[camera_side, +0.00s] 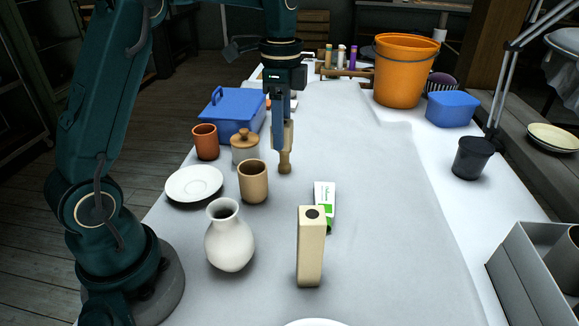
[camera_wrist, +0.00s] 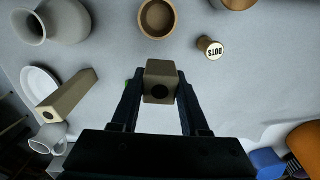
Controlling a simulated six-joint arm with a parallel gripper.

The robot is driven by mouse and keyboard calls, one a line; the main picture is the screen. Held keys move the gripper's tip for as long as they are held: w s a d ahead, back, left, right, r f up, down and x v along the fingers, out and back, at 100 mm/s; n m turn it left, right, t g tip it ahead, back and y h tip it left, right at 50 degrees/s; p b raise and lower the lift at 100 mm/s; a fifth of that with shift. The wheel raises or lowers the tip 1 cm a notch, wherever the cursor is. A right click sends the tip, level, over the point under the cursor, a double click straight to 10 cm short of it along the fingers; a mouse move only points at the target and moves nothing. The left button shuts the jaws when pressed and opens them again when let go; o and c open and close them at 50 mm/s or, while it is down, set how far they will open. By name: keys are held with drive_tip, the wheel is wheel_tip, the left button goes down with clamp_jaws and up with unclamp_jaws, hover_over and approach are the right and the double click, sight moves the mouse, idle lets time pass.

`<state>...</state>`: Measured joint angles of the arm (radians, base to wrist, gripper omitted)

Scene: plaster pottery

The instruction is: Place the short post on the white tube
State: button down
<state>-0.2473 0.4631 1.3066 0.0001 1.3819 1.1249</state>
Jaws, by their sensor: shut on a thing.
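My gripper (camera_side: 281,143) is shut on the short post (camera_wrist: 160,71), a tan square block with a dark round hole in its end. The short post (camera_side: 289,133) also shows in the side view, partly hidden by a finger and held above the table. The white tube (camera_side: 326,198), with green markings, lies on the cloth to the right of my gripper and nearer the side camera. In the wrist view only a sliver of green shows beside the left finger; the rest is hidden. The short post and the tube are apart.
A tall post (camera_side: 311,250) stands just in front of the tube. A wooden stamp (camera_side: 285,164) stands below my gripper. A brown cup (camera_side: 253,182), white vase (camera_side: 229,240), lidded jar (camera_side: 245,150) and blue box (camera_side: 232,112) are left. The cloth right of the tube is clear.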

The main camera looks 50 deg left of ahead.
drive_tip(key=a, duration=0.3)
drive_tip(key=n, duration=0.1)
hover_over(323, 201)
wheel_tip(323, 201, down, 7)
drive_tip(key=shift+r, duration=0.15)
drive_tip(key=shift+f, duration=1.95)
drive_tip(key=shift+f, duration=0.2)
drive_tip(key=shift+c, duration=2)
unclamp_jaws()
drive_tip(key=shift+r, duration=0.1)
